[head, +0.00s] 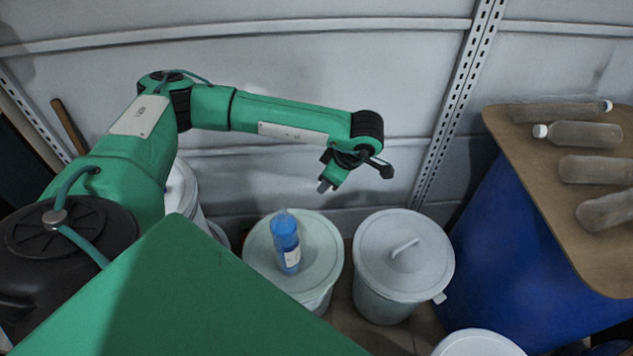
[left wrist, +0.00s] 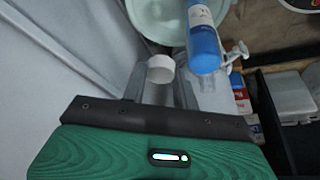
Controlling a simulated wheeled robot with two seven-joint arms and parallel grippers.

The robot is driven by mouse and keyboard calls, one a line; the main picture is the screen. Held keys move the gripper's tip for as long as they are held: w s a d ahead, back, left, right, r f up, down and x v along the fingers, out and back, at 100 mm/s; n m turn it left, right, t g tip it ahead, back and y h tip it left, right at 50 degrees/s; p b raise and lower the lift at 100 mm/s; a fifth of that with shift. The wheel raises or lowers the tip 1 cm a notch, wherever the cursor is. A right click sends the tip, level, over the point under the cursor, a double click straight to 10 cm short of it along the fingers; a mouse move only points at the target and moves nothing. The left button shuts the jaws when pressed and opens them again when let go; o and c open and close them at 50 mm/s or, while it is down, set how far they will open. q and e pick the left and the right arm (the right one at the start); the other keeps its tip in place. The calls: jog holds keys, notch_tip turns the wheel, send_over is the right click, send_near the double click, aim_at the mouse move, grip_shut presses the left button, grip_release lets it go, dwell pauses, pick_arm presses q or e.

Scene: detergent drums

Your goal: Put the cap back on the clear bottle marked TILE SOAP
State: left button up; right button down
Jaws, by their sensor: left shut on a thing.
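My left gripper (head: 325,186) hangs in front of the wall, above and to the right of the blue bottle. In the left wrist view its fingers (left wrist: 160,88) are shut on a small white cap (left wrist: 160,68). A see-through bottle with blue contents (head: 286,242) and a white label stands on a pale drum lid; it also shows in the left wrist view (left wrist: 204,45). Its label is too small to read, so I cannot tell whether it says TILE SOAP. The bottle and the gripper are apart. My right gripper is not in view.
The pale drum lid (head: 257,250) under the bottle has bare room around it. A grey lidded drum (head: 375,258) with a handle stands to its right. Several clear bottles, such as one with a white cap (head: 585,134), lie on a brown board (head: 535,185) over a blue drum (head: 500,245).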

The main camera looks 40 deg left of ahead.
pick_arm(q)
jog(key=w+d+r+m+t+h, duration=0.3)
jog(key=d+r+m, duration=0.5)
jog(key=m, duration=1.1)
jog(key=shift+d+m+t+h, duration=0.3)
jog(key=shift+d+t+h, duration=0.45)
jog(key=shift+t, duration=0.25)
jog(key=shift+w+a, duration=0.1)
